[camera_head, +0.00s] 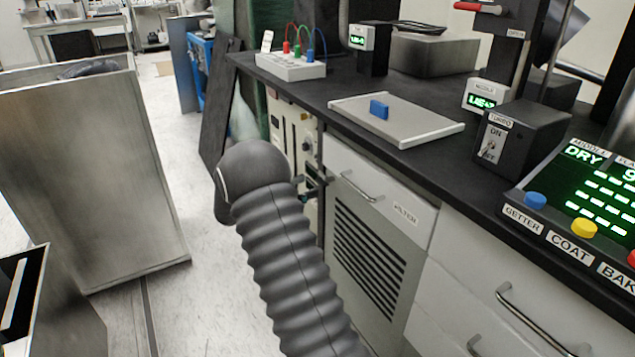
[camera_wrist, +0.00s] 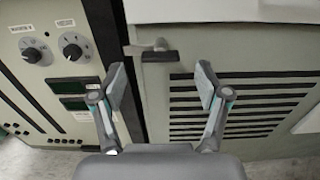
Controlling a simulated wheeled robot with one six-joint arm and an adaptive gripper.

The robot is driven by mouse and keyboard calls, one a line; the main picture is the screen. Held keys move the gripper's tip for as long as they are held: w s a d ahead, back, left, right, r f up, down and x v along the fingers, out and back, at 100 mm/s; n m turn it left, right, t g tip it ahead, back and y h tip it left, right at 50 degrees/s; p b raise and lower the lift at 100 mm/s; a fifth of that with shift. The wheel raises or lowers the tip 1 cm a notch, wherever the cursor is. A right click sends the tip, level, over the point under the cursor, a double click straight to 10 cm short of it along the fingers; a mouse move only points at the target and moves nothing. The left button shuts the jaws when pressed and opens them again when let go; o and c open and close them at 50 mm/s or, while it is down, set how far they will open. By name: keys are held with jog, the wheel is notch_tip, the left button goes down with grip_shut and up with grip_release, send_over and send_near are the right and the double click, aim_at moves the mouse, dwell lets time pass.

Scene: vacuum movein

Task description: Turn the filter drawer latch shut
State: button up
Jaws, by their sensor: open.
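The filter drawer (camera_head: 380,192) is a white front with a bar handle and a FILTER label, set under the dark counter. It appears closed. In the wrist view, the latch (camera_wrist: 160,56) sits just below the white drawer front (camera_wrist: 220,10). It has a small metal pivot and a dark bar lying roughly level. My gripper (camera_wrist: 160,80) is open and empty, its two fingers apart on either side of the latch's line. The latch appears beyond the fingertips, with no visible contact. In the head view my arm hides most of the gripper and the latch area.
A slatted vent panel (camera_wrist: 240,108) lies below the drawer. A cabinet with knobs and displays (camera_wrist: 62,60) stands left of it. The counter (camera_head: 420,165) overhangs above and holds a tray (camera_head: 430,128) and instrument boxes.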

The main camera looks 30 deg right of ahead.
aim_at(319, 182)
jog(key=shift+s+d, duration=0.1)
jog(key=shift+d, duration=1.95)
jog(key=c, duration=1.2)
